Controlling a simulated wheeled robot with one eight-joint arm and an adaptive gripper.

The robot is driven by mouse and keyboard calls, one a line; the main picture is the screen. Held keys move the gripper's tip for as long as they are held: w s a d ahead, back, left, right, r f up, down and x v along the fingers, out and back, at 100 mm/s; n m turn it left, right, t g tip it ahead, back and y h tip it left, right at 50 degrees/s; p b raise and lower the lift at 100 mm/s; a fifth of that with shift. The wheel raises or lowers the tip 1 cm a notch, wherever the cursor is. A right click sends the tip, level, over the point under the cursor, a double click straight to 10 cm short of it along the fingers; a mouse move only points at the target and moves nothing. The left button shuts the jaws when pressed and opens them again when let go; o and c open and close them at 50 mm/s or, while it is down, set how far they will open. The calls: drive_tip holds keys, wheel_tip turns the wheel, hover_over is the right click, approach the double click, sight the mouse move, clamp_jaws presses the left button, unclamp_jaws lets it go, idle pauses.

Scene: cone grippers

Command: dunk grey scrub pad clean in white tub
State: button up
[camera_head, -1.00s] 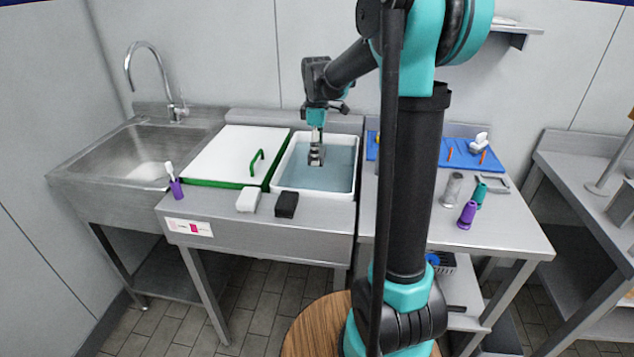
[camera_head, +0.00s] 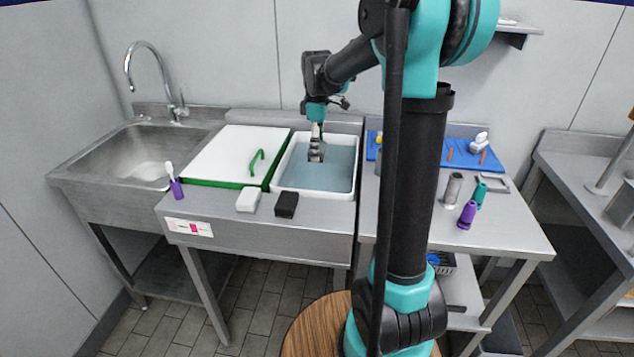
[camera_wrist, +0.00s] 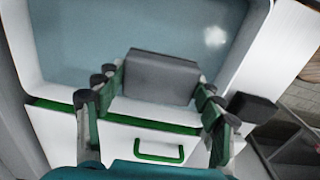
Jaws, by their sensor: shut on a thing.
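The white tub (camera_head: 353,190) holds bluish water (camera_head: 322,174) and stands in the middle of the counter; its white rim also shows in the wrist view (camera_wrist: 226,90). My gripper (camera_head: 316,148) points down inside the tub's outline. In the wrist view its green-and-dark fingers (camera_wrist: 158,88) are shut on the grey scrub pad (camera_wrist: 162,72), a plain grey block. The pad shows small in the head view (camera_head: 316,155), over the water. I cannot tell whether its underside touches the water.
A white board with a green edge and handle (camera_head: 230,155) lies left of the tub. A white block (camera_head: 248,200) and a black block (camera_head: 286,204) sit on the front ledge. A sink (camera_head: 140,155) is at left; a purple cup (camera_head: 176,188) holds a brush.

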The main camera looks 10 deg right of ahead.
idle(0.3)
drive_tip(key=shift+r, duration=2)
drive_tip(key=shift+s, duration=0.1)
